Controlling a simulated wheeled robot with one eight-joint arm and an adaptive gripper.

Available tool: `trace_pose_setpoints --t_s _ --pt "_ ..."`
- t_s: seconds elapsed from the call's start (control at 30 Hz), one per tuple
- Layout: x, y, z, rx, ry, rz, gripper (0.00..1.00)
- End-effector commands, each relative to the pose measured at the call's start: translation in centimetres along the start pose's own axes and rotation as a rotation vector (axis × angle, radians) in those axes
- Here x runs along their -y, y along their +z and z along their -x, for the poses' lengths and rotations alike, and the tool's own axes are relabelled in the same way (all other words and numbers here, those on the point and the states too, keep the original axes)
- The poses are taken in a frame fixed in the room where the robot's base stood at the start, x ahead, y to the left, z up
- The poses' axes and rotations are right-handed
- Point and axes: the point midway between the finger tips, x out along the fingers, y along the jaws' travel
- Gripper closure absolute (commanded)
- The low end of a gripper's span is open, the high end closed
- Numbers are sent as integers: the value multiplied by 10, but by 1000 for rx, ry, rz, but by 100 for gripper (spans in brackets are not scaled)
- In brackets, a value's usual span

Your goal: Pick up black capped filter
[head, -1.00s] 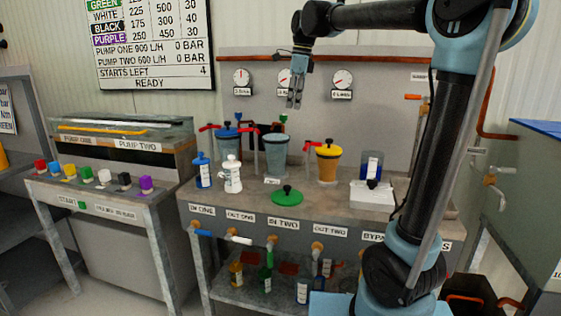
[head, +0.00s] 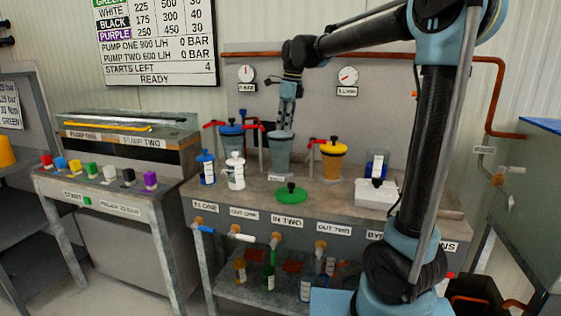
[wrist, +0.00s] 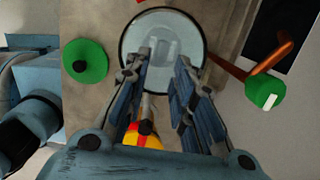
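My gripper (head: 284,122) points down at the open grey-blue canister (head: 280,152) in the middle of the bench. In the wrist view my gripper (wrist: 162,58) is open, its fingers apart over the mouth of the canister (wrist: 127,36). A pale, blurred shape (wrist: 160,42) shows inside the canister; I cannot tell whether it is a filter. No black-capped filter can be made out for certain. A round green lid (head: 290,193) with a black knob lies in front of the canister; it also shows in the wrist view (wrist: 85,61).
A blue canister (head: 231,140) stands left and a yellow canister (head: 332,160) right, each with a black knob on top. Blue (head: 207,168) and white (head: 235,172) bottles stand at the front left. A white box (head: 377,194) is at the right. Red-handled valves stand between the canisters.

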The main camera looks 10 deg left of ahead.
Motion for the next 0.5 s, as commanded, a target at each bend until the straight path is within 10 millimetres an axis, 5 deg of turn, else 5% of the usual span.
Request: trace_pose_setpoints --t_s 0.5 --pt "3 6 -50 0 0 -1 77"
